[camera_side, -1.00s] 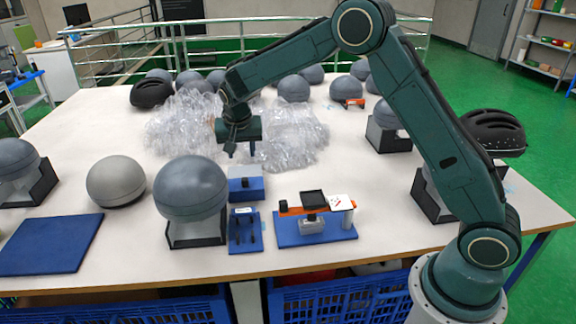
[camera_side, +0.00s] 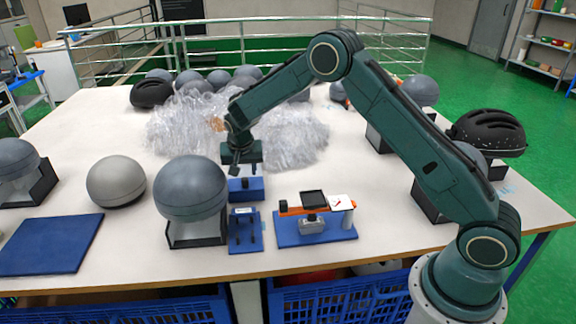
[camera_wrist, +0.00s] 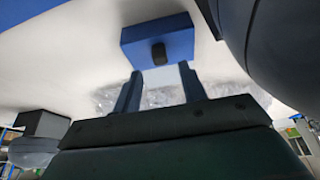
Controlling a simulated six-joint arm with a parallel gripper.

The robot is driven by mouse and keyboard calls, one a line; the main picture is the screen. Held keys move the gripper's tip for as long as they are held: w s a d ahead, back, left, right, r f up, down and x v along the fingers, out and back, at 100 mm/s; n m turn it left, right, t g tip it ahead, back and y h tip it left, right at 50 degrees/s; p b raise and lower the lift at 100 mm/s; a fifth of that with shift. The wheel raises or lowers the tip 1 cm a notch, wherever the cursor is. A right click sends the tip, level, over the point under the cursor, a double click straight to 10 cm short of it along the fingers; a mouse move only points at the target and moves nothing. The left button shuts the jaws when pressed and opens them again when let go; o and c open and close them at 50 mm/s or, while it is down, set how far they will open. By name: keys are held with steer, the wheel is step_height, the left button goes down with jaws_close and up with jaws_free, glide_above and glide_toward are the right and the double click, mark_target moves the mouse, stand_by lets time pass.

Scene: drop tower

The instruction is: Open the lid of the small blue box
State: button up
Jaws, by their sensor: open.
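The small blue box (camera_side: 245,190) stands on the white table, just behind a blue tool tray, and its lid looks closed. In the wrist view the blue box (camera_wrist: 178,42) shows a dark knob (camera_wrist: 158,53) on the side facing my gripper. My gripper (camera_side: 243,173) is right above and behind the box in the side view. In the wrist view its two fingers (camera_wrist: 160,88) are apart, with nothing between them, and the box lies just beyond their tips. Whether a finger touches the box I cannot tell.
A large grey ball on a black stand (camera_side: 191,190) stands close left of the box. The blue tool tray (camera_side: 244,243) is in front, and a blue board with a small scale (camera_side: 314,229) is at right. Crumpled clear plastic (camera_side: 180,125) lies behind.

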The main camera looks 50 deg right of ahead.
mark_target(245, 179)
steer(key=shift+x, duration=2.2)
jaws_close()
